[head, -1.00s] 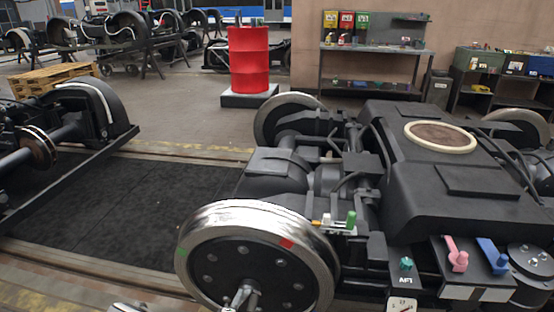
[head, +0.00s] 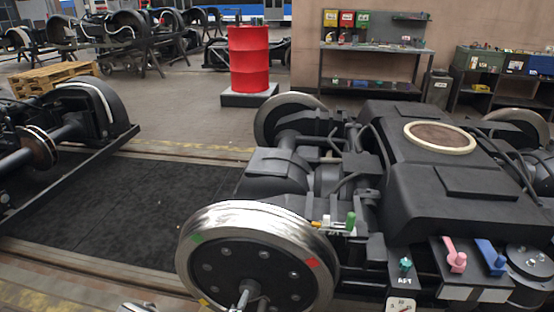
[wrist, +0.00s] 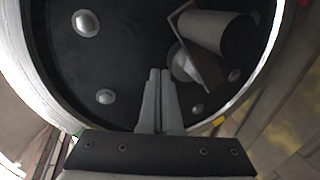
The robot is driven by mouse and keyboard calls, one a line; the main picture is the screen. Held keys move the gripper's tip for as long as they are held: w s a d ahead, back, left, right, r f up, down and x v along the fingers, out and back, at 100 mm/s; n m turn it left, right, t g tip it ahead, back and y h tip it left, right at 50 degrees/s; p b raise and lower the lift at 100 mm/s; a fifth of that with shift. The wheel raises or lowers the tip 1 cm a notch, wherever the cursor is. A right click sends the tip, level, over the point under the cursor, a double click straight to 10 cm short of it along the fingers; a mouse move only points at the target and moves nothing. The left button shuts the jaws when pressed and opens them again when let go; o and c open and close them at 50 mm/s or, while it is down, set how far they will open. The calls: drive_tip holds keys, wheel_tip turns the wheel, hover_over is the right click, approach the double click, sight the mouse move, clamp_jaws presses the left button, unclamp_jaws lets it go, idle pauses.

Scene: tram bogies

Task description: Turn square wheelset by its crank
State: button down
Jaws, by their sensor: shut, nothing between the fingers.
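The wheelset's near wheel (head: 222,262) has a dark disc with bolts and a shiny rim. In the head view a green mark is at its upper left, a red mark at its right and a yellow mark at its lower left. In the wrist view the wheel disc (wrist: 122,60) fills most of the picture. The crank (wrist: 222,34), a grey cylindrical handle on a short flat arm at the hub, is at the upper right. My gripper (wrist: 158,73) is shut and empty, below and left of the crank handle, with a visible gap between them.
The bogie frame (head: 450,205) stands right of the wheel, with a pink lever (head: 455,258), a blue lever (head: 492,258) and a gauge (head: 401,306). Dark floor mats (head: 120,205) lie clear to the left. A red drum (head: 249,60) stands behind.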

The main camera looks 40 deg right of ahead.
sight(260, 304)
drive_tip(key=shift+s+d+f+p, duration=0.15)
drive_tip(key=shift+s+d+p, duration=0.2)
drive_tip(key=shift+s+d, duration=0.25)
drive_tip(key=shift+s, duration=0.15)
drive_tip(key=shift+s+d+f, duration=0.3)
drive_tip(key=shift+s+d, duration=0.05)
drive_tip(key=shift+s, duration=0.15)
drive_tip(key=shift+s+d+p, duration=0.1)
drive_tip(key=shift+p, duration=0.2)
drive_tip(key=shift+s+f, duration=0.1)
drive_tip(key=shift+f, duration=0.05)
drive_tip(key=shift+s+d+f, duration=0.5)
drive_tip(key=shift+s, duration=0.1)
drive_tip(key=shift+f, duration=0.1)
idle(0.5)
drive_tip(key=shift+w+a+r+p, duration=0.15)
drive_tip(key=shift+r+p, duration=0.1)
drive_tip(key=shift+p, duration=0.15)
